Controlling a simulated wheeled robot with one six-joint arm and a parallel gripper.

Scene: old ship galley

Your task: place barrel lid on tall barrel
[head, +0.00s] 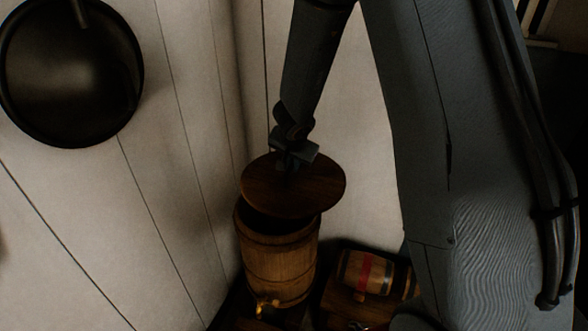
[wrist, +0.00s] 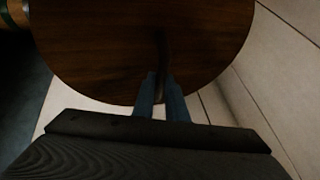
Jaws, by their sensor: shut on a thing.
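The barrel lid (head: 312,190) is a round dark wooden disc, held roughly level above the tall barrel. The tall barrel (head: 278,262) stands upright in the corner, with a tap low on its front. The lid sits a little to the right of the barrel's mouth, and the dark opening shows below its left edge. My gripper (head: 290,164) is shut on the lid's handle from above. In the wrist view the lid (wrist: 95,50) fills the upper picture, with the fingers (wrist: 160,82) around its thin upright handle. The lid hides much of the barrel's rim.
A small barrel with a red band (head: 366,272) lies on its side at the lower right of the tall barrel. A black pan (head: 70,70) hangs on the pale plank wall (head: 190,150) at left. Walls close in behind and left of the barrel.

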